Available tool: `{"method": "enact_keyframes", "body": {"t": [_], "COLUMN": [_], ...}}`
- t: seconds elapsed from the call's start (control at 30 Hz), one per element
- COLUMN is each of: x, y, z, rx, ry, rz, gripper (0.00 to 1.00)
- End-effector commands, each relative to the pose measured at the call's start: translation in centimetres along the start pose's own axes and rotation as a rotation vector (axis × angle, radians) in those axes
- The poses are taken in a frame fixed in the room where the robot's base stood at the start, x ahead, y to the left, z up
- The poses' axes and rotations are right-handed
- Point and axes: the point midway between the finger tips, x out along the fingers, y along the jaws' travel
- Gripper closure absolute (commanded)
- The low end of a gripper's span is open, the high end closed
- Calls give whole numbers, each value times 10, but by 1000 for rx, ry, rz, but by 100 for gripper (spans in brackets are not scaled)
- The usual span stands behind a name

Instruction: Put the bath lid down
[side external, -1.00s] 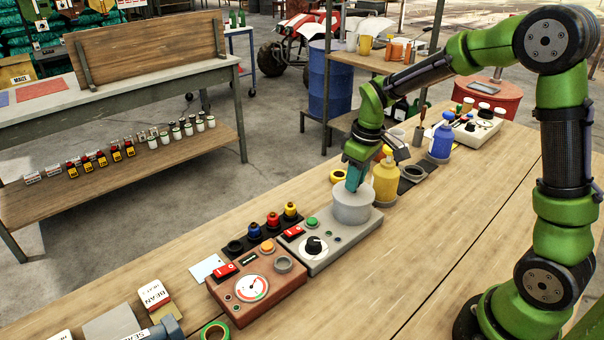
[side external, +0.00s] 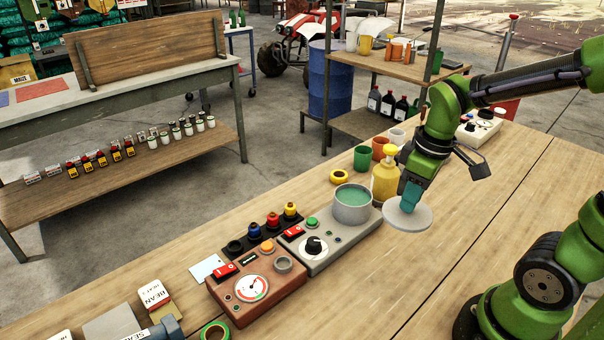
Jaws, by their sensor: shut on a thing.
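The bath lid (side external: 415,222) is a light grey disc held flat at or just above the wooden bench, to the right of the bath. I cannot tell whether it touches the wood. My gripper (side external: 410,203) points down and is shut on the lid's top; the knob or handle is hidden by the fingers. The bath (side external: 352,208) is a round grey pot on a grey control box with a black dial. It stands uncovered, with green liquid showing inside.
A yellow bottle (side external: 384,181) stands close behind my gripper. Green (side external: 361,158) and orange (side external: 383,149) cups are farther back. A brown gauge box (side external: 257,288) sits left of the bath's box. The bench (side external: 440,275) is clear in front and right of the lid.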

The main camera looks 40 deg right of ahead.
Motion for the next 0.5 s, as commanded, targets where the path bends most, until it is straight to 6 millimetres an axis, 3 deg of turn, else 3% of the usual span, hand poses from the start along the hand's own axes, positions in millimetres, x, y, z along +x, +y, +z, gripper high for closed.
{"method": "enact_keyframes", "body": {"t": [0.13,0.23,0.5], "x": [-3,-6,3], "y": [1,7,36], "z": [-2,-23,-124], "rx": [0,1,2], "ry": [0,-2,-5], "rz": [0,0,0], "gripper": [100,100,100]}}
